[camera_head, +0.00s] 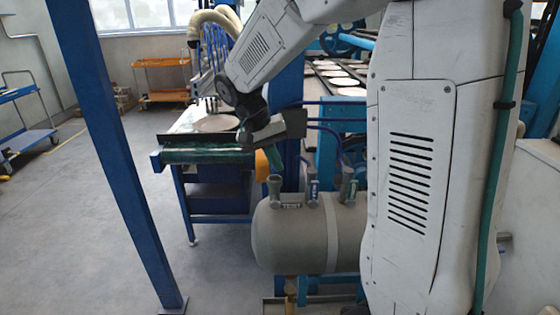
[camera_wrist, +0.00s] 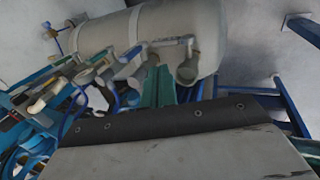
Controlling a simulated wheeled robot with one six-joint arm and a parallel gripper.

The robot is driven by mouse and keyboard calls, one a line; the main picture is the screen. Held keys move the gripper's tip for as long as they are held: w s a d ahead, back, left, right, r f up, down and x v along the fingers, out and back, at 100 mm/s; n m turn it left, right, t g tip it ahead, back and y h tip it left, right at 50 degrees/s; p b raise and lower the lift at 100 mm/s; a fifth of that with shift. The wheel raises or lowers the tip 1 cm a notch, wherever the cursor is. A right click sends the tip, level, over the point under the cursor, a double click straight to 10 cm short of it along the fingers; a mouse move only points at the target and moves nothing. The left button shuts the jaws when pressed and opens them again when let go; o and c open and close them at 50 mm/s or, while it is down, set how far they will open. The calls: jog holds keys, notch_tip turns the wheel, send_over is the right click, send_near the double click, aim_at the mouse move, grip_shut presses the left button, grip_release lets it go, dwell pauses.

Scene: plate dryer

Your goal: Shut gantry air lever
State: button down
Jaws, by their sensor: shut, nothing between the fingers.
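A grey air tank (camera_head: 300,240) lies on its side below my arm, with several pipe stubs and valves along its top. A blue valve lever (camera_head: 312,188) stands upright on the middle stub in the head view. In the wrist view the tank (camera_wrist: 170,32) lies across the top, and a blue lever (camera_wrist: 133,28) shows left of my gripper. My gripper's green fingers (camera_wrist: 155,72) are shut and empty, pointing among the valves beside a grey elbow fitting (camera_wrist: 188,68). I cannot tell whether they touch anything. Which lever is the gantry one cannot be read.
A conveyor table (camera_head: 205,140) with a plate stands behind the tank at left. A blue post (camera_head: 115,150) rises in the left foreground. Blue pipes and fittings (camera_wrist: 65,85) crowd the wrist view's left. Grey floor (camera_head: 60,230) is open at left.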

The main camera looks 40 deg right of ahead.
aim_at(314, 195)
jog(key=x, duration=0.7)
jog(key=shift+s+d+f, duration=0.1)
jog(key=shift+s+f, duration=0.05)
jog(key=shift+f, duration=0.1)
jog(key=d, duration=0.1)
jog(key=s+d, duration=0.1)
jog(key=shift+s+d+r, duration=0.15)
jog(key=shift+s+d, duration=0.2)
jog(key=shift+d, duration=0.05)
jog(key=shift+s+d, duration=0.2)
jog(key=shift+s+d+r, duration=0.1)
jog(key=shift+d+r, duration=0.05)
jog(key=shift+d, duration=0.05)
